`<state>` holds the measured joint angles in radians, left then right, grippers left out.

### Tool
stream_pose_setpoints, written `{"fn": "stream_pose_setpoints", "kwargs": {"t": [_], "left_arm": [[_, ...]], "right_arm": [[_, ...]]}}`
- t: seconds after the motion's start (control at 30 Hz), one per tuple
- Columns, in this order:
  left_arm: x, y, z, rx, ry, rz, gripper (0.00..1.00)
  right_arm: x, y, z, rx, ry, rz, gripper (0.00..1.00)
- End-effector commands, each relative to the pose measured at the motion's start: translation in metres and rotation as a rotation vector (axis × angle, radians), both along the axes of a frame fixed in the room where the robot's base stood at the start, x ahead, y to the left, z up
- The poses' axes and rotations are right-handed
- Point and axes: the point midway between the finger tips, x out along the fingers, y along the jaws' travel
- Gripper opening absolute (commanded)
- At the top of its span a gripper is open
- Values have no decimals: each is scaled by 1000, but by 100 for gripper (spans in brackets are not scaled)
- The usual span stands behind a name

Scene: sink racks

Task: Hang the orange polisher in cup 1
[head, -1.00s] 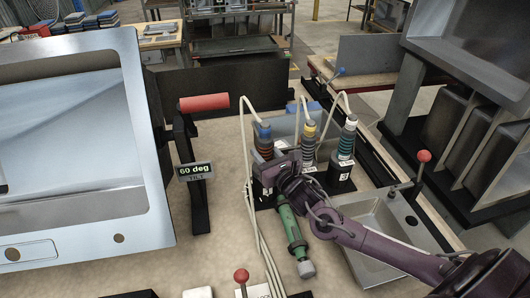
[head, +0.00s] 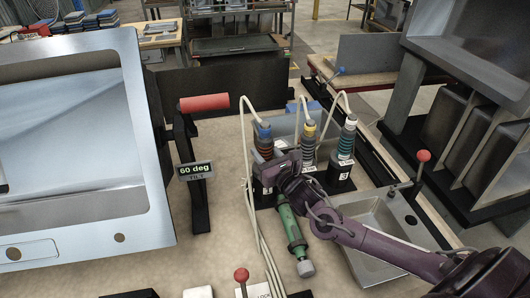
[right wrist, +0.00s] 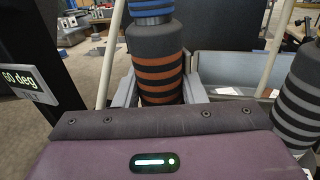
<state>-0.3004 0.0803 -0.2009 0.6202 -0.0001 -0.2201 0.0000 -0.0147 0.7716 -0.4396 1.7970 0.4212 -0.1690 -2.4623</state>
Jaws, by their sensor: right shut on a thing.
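The orange polisher (head: 264,147), dark with orange bands and a blue top, stands upright over or in cup 1 (head: 263,193), the leftmost of three dark cups. My right gripper (head: 273,162) is shut on it. In the right wrist view the orange polisher (right wrist: 160,68) is between the two grey fingers, and its lower end is hidden behind my gripper body. My gripper and wrist also cover part of cup 1, so I cannot tell how deep the polisher sits. My left gripper is not in view.
Two more banded polishers stand close by, one yellow-topped (head: 309,145) and one white-topped (head: 346,145) in cup 3 (head: 337,180). A green cylinder (head: 291,228) shows below my wrist. Pale hoses run beside cup 1. A tilted steel sink (head: 150,160) is at left, a small basin (head: 375,220) at right.

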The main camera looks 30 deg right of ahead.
Motion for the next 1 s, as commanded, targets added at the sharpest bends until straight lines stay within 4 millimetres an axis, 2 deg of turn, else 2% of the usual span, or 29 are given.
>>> {"fn": "stream_pose_setpoints", "kwargs": {"t": [0.27, 0.63, 0.9, 0.93, 1.0], "left_arm": [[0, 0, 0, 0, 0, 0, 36], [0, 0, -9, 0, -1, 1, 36], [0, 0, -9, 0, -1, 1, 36], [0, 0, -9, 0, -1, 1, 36], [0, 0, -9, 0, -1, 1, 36]], "right_arm": [[1, 0, 3, 1, -8, 0, 1], [1, 0, -10, 1, -7, 0, 1], [1, 0, -10, 1, -8, 0, 1], [1, 0, -10, 1, -8, 0, 38], [1, 0, -10, 1, -7, 0, 47]]}}
